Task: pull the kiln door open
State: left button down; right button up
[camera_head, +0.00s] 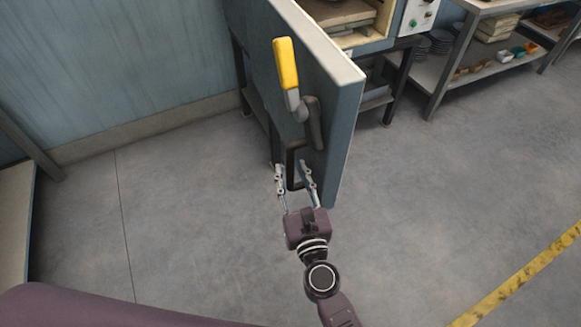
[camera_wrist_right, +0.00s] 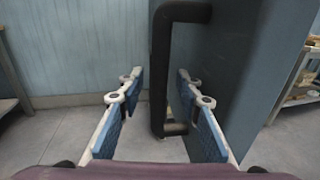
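The blue-grey kiln door (camera_head: 345,125) stands swung open toward me, and its pale top edge (camera_head: 318,42) shows. A yellow-tipped lever (camera_head: 287,65) is on its outer face. Below the lever is a black pull handle (camera_head: 291,165). My right gripper (camera_head: 293,170) is open at the handle, with one finger on either side of it. In the right wrist view the dark handle (camera_wrist_right: 161,70) stands upright between and ahead of the blue-padded fingers (camera_wrist_right: 157,95), closer to the right finger. I cannot tell whether they touch. My left gripper is not in view.
The kiln opening with shelves (camera_head: 340,12) is behind the door. A metal rack (camera_head: 470,60) with plates and small items stands at the upper right. A table edge (camera_head: 15,220) is at the left. The grey floor around the door is clear.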

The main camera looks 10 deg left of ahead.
jog(key=v, duration=1)
jog(key=shift+d, duration=0.1)
jog(key=s+d+f+n+g+h, duration=0.1)
jog(key=s+d+f+n+g, duration=0.2)
jog(key=f+n, duration=0.65)
jog(key=s+d+f+n+g, duration=0.25)
jog(key=d+f+n, duration=0.2)
jog(key=f, duration=0.95)
jog(key=s+d+f+n+g+h, duration=0.1)
jog(key=s+d+f+n+g, duration=0.15)
jog(key=f+n, duration=0.7)
jog(key=s+d+f+n+g+h, duration=0.1)
jog(key=s+d+f+n+g, duration=0.1)
jog(key=s+d+f, duration=0.3)
jog(key=s+d+f+n+g+h, duration=0.1)
jog(key=s+d+f+n+g, duration=0.2)
jog(key=s, duration=0.9)
jog(key=s+d+f+n+g+h+p, duration=0.1)
jog(key=s+d+f+n+g, duration=0.2)
jog(key=s+d+f+n, duration=0.3)
notch_tip(320, 180, down, 5)
jog(key=s+d, duration=0.1)
jog(key=s, duration=0.1)
jog(key=shift+s+d+h, duration=0.3)
jog(key=shift+d+h, duration=0.05)
jog(key=shift+h, duration=0.05)
jog(key=shift+w, duration=0.15)
jog(key=shift+c, duration=0.3)
